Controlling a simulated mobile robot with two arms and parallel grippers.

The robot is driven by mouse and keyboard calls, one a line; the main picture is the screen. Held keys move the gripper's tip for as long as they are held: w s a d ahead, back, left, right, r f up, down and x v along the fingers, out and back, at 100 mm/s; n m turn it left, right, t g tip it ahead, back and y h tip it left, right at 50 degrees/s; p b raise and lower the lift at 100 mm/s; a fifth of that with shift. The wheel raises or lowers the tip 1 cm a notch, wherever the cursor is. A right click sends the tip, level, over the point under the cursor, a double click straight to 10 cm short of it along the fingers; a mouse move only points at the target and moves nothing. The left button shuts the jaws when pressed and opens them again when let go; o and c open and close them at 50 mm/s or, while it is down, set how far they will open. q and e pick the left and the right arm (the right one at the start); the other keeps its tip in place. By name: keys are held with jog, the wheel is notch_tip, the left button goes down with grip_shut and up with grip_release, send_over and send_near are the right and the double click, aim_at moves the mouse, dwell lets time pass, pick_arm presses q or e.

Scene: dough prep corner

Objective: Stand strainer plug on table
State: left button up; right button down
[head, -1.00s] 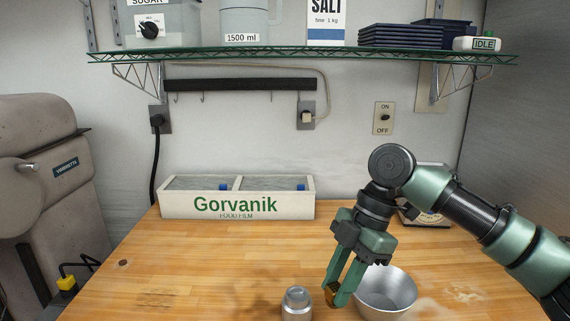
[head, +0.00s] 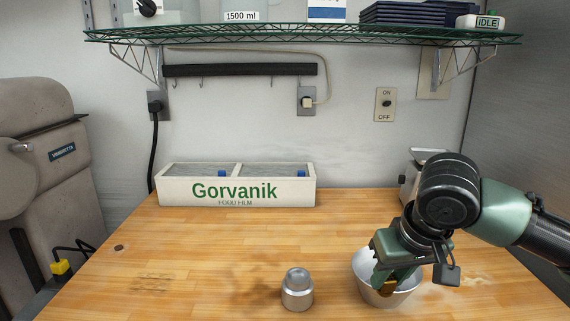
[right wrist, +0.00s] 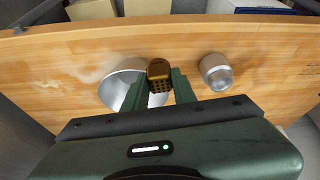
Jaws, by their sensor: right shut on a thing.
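The strainer plug (right wrist: 158,70) is a small brown piece with a grid of holes. In the right wrist view it sits between the two green fingers of my right gripper (right wrist: 158,88), which is shut on it. In the head view my right gripper (head: 388,286) points down and overlaps the metal bowl; a bit of the brown plug (head: 389,288) shows at its fingertips. I cannot tell how high the plug is above the table (head: 215,265). My left gripper is not in view.
The metal bowl (head: 363,277) is right beside or behind the plug. A silver capped metal piece (head: 297,292) stands to its left. A white Gorvanik box (head: 237,192) stands at the back wall. A scale (head: 408,183) is partly behind my arm. The table's left part is clear.

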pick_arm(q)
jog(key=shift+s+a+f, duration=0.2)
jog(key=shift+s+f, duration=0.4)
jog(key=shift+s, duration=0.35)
pick_arm(e)
jog(key=shift+s+d+f+m+h, duration=0.1)
jog(key=shift+d+m+h, duration=0.25)
jog(key=shift+m, duration=0.45)
